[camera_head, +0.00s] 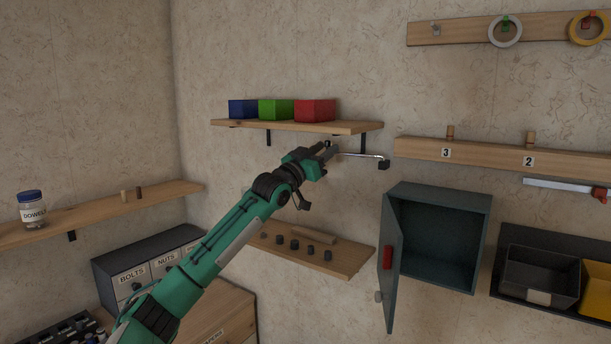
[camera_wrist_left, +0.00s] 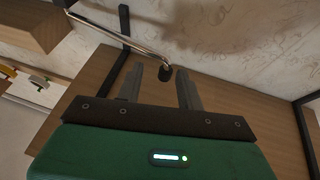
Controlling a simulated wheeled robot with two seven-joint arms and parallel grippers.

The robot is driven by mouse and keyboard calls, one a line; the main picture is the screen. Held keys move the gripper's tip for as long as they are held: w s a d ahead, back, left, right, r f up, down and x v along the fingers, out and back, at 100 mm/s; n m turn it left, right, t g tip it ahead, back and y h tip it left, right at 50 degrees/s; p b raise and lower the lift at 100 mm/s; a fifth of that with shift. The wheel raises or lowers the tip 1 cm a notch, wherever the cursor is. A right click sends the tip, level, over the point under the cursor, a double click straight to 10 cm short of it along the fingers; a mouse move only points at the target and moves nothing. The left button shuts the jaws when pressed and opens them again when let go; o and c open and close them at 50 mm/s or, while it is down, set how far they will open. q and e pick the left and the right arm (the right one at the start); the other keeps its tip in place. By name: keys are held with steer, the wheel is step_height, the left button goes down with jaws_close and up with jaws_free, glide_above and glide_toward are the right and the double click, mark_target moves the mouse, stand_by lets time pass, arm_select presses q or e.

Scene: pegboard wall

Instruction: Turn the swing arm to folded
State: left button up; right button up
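The swing arm (camera_head: 362,155) is a thin metal rod on a dark wall mount (camera_head: 384,164), below the right end of the block shelf. It points left along the wall towards my left gripper (camera_head: 328,149). In the left wrist view the rod (camera_wrist_left: 120,36) runs from the upper left to a dark knob (camera_wrist_left: 166,73) at its end. My left gripper (camera_wrist_left: 161,83) is open there, and the knob appears between or just beyond its fingertips. Contact cannot be told. In the head view the gripper hides the rod's end. My right gripper is not in view.
A shelf (camera_head: 350,127) with blue, green and red blocks is just above my left gripper. A lower shelf (camera_head: 345,263) holds several dark pegs. A cabinet (camera_head: 485,215) with its door (camera_head: 390,270) open stands to the right.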

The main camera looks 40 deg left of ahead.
arm_select(q)
steer(key=b+v, duration=0.4)
steer(key=v, duration=0.4)
